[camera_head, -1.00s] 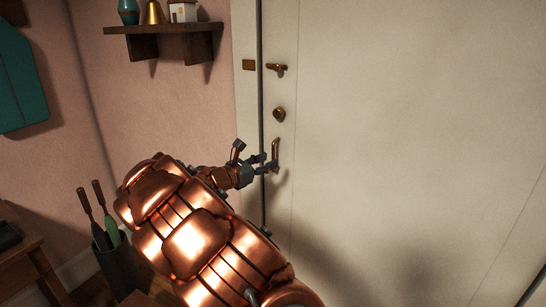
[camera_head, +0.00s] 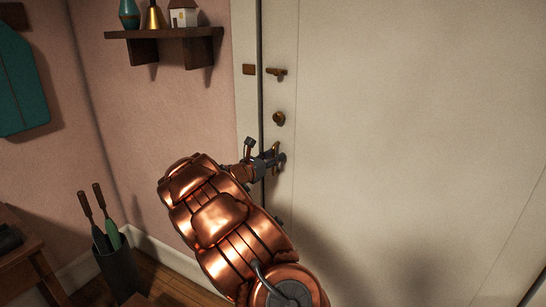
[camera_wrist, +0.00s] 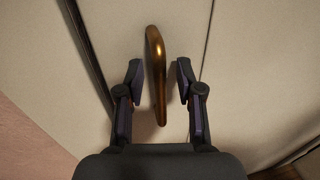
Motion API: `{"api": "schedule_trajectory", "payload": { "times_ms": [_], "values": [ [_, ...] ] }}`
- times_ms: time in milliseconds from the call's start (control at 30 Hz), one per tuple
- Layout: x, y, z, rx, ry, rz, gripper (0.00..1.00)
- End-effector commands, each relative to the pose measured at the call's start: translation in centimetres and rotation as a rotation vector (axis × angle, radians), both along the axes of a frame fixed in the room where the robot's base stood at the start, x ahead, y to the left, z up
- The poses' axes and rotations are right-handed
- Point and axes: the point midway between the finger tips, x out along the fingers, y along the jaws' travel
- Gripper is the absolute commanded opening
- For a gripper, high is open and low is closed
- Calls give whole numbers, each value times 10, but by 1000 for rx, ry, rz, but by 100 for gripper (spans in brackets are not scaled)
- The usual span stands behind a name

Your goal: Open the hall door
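The hall door (camera_head: 400,130) is a plain cream panel that fills the right of the head view. Its brass pull handle (camera_wrist: 157,75) stands between the two fingers of my gripper (camera_wrist: 158,85) in the wrist view, with a gap on each side. My gripper is open around the handle. In the head view my gripper (camera_head: 277,158) covers most of the handle. Above it on the door are a round brass knob (camera_head: 278,118) and a small brass latch (camera_head: 276,72). The door looks shut against its frame (camera_head: 248,110).
A wall shelf (camera_head: 170,34) holds a vase (camera_head: 129,14), a brass bell (camera_head: 153,15) and a small house (camera_head: 183,14). An umbrella holder (camera_head: 116,268) stands at the lower left beside a wooden table (camera_head: 22,262). A teal hanging (camera_head: 20,85) is on the left wall.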

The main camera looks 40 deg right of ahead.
Motion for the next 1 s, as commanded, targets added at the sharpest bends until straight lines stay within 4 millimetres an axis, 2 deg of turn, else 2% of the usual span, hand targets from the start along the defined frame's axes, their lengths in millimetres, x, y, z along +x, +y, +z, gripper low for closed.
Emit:
{"api": "schedule_trajectory", "payload": {
  "times_ms": [233, 600, 1000],
  "values": [
    [0, -1, 0, 0, 0, 0, 36],
    [0, -1, 0, 0, 0, 0, 0],
    [0, -1, 0, 0, 0, -1, 0]
  ]
}}
